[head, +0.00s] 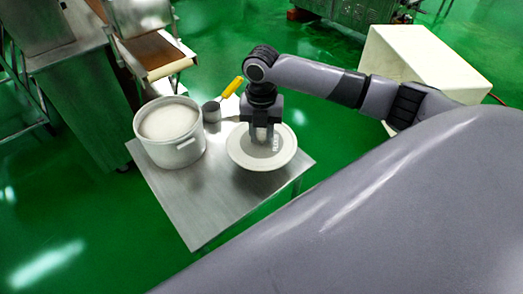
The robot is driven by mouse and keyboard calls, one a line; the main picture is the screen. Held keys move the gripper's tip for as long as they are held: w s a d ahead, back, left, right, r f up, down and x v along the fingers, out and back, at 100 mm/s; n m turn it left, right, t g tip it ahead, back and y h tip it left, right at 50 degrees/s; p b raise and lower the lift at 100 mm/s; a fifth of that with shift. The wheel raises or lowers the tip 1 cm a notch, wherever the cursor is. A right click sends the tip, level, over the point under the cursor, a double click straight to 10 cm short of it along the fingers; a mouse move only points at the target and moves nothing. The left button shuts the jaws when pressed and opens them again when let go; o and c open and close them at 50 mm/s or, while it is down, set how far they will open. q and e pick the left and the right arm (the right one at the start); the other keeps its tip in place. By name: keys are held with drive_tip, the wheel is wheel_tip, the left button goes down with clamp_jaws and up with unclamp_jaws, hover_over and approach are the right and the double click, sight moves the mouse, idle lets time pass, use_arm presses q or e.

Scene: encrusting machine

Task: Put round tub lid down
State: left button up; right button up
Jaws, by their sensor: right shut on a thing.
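The round tub lid (284,156) is an off-white disc with a raised rim, over the right part of the small metal table. My right gripper (264,140) points down at the lid's middle and is shut on it. The fingers hide the part they grip. I cannot tell whether the lid touches the tabletop. The white round tub (175,155) stands open to the left of the lid, with pale contents inside. My left gripper is not in view.
The metal table (205,215) is bare toward its front corner. A grey cup-like scoop (211,111) with a yellow handle (233,87) sits between tub and lid at the back. A machine with a belt (150,58) stands behind left. A cream box (425,62) is at the back right.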

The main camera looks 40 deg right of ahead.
sight(262, 149)
wheel_tip(262, 149, down, 6)
drive_tip(key=shift+r+b, duration=0.1)
drive_tip(key=shift+b, duration=0.45)
drive_tip(key=shift+f, duration=0.3)
drive_tip(key=shift+f, duration=0.15)
drive_tip(key=o, duration=1)
drive_tip(key=shift+o, duration=0.2)
wheel_tip(262, 149, up, 12)
drive_tip(key=shift+r+p, duration=0.2)
drive_tip(key=shift+p, duration=0.95)
